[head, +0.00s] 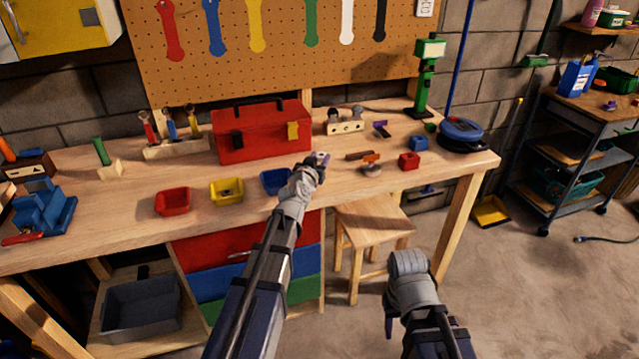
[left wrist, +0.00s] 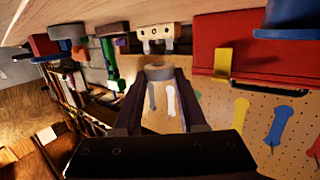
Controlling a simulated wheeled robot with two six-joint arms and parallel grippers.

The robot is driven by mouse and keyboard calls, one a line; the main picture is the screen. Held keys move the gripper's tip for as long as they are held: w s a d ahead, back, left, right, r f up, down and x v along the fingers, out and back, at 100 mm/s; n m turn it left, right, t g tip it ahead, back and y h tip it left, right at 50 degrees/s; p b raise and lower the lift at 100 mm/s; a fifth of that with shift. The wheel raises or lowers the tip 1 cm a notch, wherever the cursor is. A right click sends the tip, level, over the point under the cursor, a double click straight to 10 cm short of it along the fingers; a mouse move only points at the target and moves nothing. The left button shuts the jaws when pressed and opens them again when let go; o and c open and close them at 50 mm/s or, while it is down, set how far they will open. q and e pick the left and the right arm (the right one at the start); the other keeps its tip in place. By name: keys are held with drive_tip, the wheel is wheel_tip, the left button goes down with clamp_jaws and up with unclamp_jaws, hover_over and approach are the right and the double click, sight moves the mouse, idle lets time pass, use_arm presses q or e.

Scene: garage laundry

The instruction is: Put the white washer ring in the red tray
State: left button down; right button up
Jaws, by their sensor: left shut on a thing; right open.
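The red tray (head: 172,208) stands on the workbench near its front edge, left of the yellow and blue trays. My left gripper (head: 322,160) is above the bench, to the right of the blue tray and well right of the red tray. It is shut on the white washer ring, a small pale piece (left wrist: 159,73) between the fingertips in the left wrist view, where it looks greyish. The fingers partly hide the ring in the head view. My right gripper (head: 389,318) is open and low in front of the bench, near the stool; its fingers are small and dark.
A yellow tray (head: 227,197) and a blue tray (head: 270,187) stand between my left gripper and the red tray. A red toolbox (head: 262,140) is behind them. A red block (head: 409,160) and small parts lie to the right. A wooden stool (head: 372,222) stands below.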

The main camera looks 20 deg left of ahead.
sight(312, 197)
use_arm(q)
drive_tip(key=shift+f+b, duration=2.55)
drive_tip(key=shift+f, duration=0.6)
drive_tip(key=shift+f, duration=0.2)
drive_tip(key=shift+c, duration=2.3)
unclamp_jaws()
drive_tip(key=s, duration=0.2)
drive_tip(key=s+r, duration=0.1)
drive_tip(key=s, duration=0.2)
drive_tip(key=s+p, duration=0.1)
drive_tip(key=s, duration=0.1)
drive_tip(key=shift+s+r, duration=0.2)
drive_tip(key=shift+s, duration=0.15)
drive_tip(key=shift+o, duration=0.5)
